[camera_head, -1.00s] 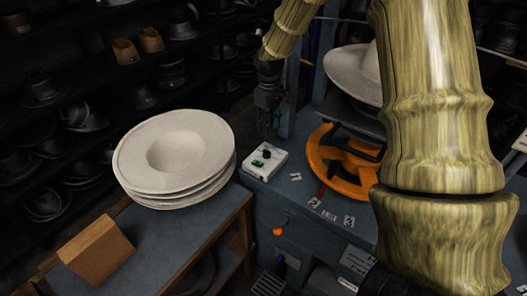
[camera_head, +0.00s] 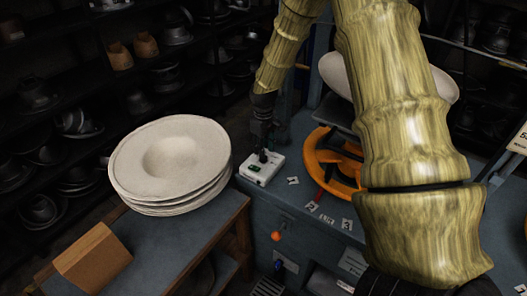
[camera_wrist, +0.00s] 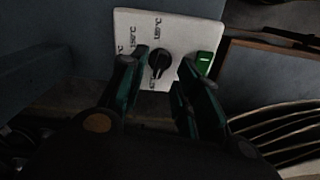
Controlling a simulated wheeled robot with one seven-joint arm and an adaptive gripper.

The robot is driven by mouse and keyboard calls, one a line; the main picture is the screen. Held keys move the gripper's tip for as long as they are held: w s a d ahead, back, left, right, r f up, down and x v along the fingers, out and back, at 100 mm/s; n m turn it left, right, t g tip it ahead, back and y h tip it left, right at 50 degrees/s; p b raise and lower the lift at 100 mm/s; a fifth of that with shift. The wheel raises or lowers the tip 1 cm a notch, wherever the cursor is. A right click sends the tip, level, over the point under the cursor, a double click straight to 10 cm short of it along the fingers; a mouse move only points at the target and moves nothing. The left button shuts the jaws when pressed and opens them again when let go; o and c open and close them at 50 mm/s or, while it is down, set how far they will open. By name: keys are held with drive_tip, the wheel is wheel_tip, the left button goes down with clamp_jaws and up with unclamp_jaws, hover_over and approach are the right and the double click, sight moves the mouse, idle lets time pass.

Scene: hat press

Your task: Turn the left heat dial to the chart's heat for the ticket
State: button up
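The left heat dial is a black knob (camera_wrist: 160,62) on a white control box (camera_wrist: 130,22). In the head view my gripper (camera_head: 262,150) points down over the white box (camera_head: 254,176), largely hiding the knob. The chart and ticket cannot be made out.
An orange wheel (camera_head: 325,178) and several numbered tags (camera_head: 312,207) lie right of the box on the blue bench. Pale hat blanks (camera_head: 170,165) are stacked at left, with a brown block (camera_head: 92,258) in front. An orange-knobbed lever (camera_head: 276,236) is below.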

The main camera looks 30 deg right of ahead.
drive_tip(key=shift+f+p, duration=0.35)
drive_tip(key=shift+f, duration=1.2)
drive_tip(key=shift+c, duration=0.4)
clamp_jaws()
